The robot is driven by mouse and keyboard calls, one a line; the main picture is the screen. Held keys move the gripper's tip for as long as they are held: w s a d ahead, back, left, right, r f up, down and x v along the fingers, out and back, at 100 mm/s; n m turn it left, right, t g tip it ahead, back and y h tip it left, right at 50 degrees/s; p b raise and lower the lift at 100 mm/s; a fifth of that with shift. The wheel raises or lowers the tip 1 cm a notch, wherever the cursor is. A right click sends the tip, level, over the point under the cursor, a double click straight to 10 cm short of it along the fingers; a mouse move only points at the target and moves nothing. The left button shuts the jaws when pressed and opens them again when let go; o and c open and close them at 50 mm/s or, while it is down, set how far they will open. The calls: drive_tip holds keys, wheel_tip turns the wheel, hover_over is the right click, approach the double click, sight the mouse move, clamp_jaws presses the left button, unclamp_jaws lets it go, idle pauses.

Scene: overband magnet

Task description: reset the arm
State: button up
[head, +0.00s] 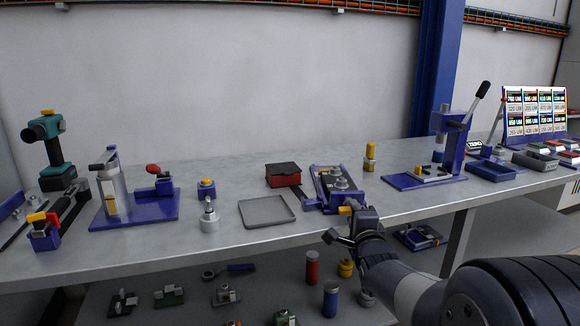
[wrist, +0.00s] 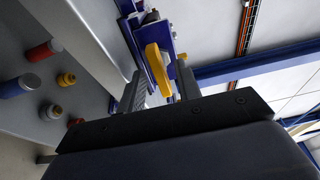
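My gripper (head: 345,226) is at the front edge of the workbench, just in front of the blue fixture (head: 322,202). The fixture also shows in the wrist view (wrist: 131,24). In the wrist view my gripper (wrist: 160,82) is open, with its two fingers apart. A yellow handle (wrist: 157,68) on the fixture shows in the gap between the fingers, with no clear contact on either side. In the head view the handle (head: 346,210) is a small yellow piece right by my fingertips, partly hidden.
On the workbench (head: 235,180) stand a grey tray (head: 267,222), a red box (head: 283,180), a yellow-topped post (head: 370,158) and a blue lever press (head: 447,150). A lower shelf (head: 190,318) holds cylinders and small fixtures. Open air lies in front of the bench's left part.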

drive_tip(key=n, duration=1)
drive_tip(key=shift+w+n, duration=0.25)
drive_tip(key=shift+n, duration=0.05)
drive_tip(key=shift+f, duration=0.1)
idle(0.3)
